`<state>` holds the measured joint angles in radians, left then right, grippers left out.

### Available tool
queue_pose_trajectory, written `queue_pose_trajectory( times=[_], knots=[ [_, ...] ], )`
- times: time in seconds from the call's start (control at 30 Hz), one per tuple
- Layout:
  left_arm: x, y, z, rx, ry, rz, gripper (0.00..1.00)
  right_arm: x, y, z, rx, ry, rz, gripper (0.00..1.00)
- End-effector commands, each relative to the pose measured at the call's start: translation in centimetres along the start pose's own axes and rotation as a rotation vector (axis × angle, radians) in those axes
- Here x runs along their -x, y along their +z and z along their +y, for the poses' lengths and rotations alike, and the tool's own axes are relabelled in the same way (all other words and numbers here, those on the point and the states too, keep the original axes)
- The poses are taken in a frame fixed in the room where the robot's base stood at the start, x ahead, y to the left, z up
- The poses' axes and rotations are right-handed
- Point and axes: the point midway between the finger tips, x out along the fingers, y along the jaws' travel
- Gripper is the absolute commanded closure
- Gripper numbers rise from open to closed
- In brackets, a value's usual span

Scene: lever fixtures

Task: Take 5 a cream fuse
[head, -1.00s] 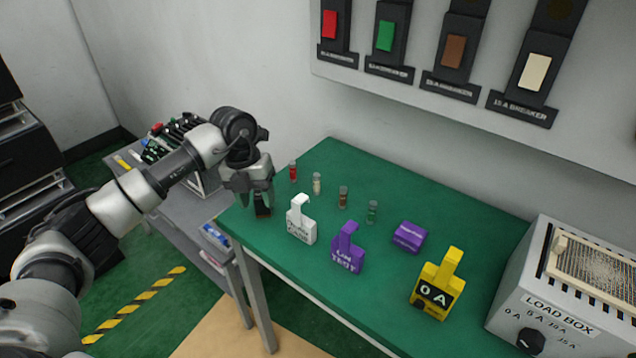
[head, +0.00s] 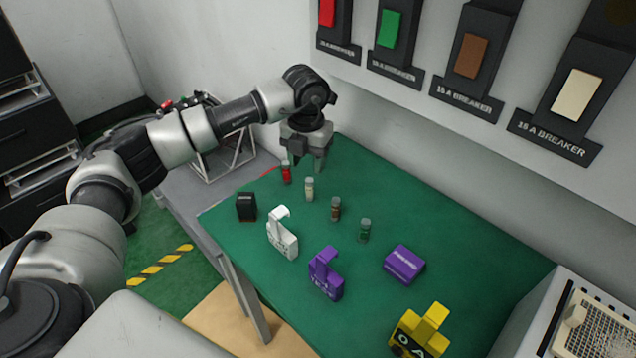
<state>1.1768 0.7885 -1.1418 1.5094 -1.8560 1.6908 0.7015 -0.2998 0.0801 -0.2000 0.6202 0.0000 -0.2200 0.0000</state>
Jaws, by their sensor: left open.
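The cream fuse (head: 309,189) stands upright on the green table (head: 440,230), in a row with a red fuse (head: 286,172), a brown fuse (head: 336,209) and a green fuse (head: 364,230). My left gripper (head: 306,162) is open and points down, above and just behind the red and cream fuses. Nothing shows between its fingers. The cream fuse is apart from the fingers as far as I can tell. My right gripper is not in view.
A black block (head: 246,207), a white tool (head: 282,235), a purple tester (head: 325,275), a purple box (head: 404,264) and a yellow meter (head: 420,332) stand on the table. Breakers line the wall, including a cream one (head: 577,95). The load box (head: 590,325) is at right.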

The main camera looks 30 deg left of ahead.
Motion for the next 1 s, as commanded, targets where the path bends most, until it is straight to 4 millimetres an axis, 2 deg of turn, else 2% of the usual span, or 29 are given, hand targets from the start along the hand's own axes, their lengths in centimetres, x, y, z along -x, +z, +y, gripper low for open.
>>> queue_pose_trajectory(
  times=[0.1, 0.37, 0.53, 0.7, 0.97, 1.0],
  knots=[
    [-2.0, -0.1, 0.0, 0.0, 0.0, 0.004, 0.52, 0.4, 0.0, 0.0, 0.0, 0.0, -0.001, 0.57],
    [-4.2, -0.1, -0.2, -0.002, -0.001, 0.002, 0.52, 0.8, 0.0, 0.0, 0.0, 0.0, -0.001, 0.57],
    [-6.5, -0.2, -0.9, -0.001, -0.001, 0.005, 0.52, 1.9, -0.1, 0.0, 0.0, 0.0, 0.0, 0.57],
    [-8.6, -0.2, -0.8, 0.0, 0.0, 0.003, 0.52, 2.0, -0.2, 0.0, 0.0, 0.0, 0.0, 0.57],
    [-9.0, -0.2, -0.8, 0.0, -0.001, 0.001, 0.52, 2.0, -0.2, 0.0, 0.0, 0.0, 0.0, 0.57],
    [-9.0, -0.2, -0.8, 0.0, -0.001, 0.001, 0.56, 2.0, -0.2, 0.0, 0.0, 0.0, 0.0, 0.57]
  ],
)
